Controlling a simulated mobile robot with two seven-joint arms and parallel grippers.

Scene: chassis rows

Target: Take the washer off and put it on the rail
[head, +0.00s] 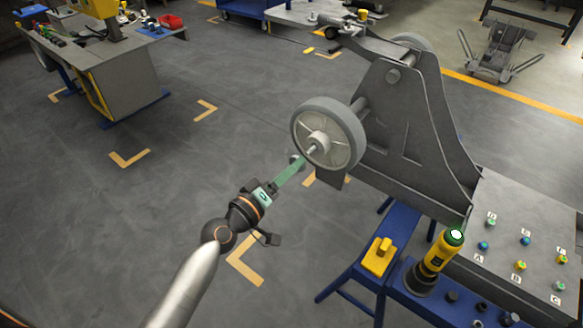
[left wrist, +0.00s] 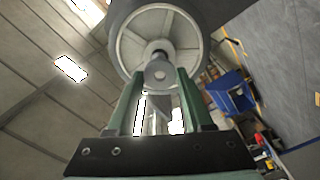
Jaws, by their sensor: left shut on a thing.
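My left gripper (head: 292,166) has green fingers and is shut on the washer (head: 297,160), a small grey disc at its fingertips. In the left wrist view the washer (left wrist: 158,73) sits between the fingertips, in front of the wheel hub. The washer looks slightly clear of the axle end, but I cannot tell for sure. A blue rail (head: 402,222) stands at the lower right. My right gripper is not in view.
A grey panel (head: 505,205) with lettered coloured pegs is at the right. A workbench (head: 115,65) is at the upper left. The floor left of the wheel is open.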

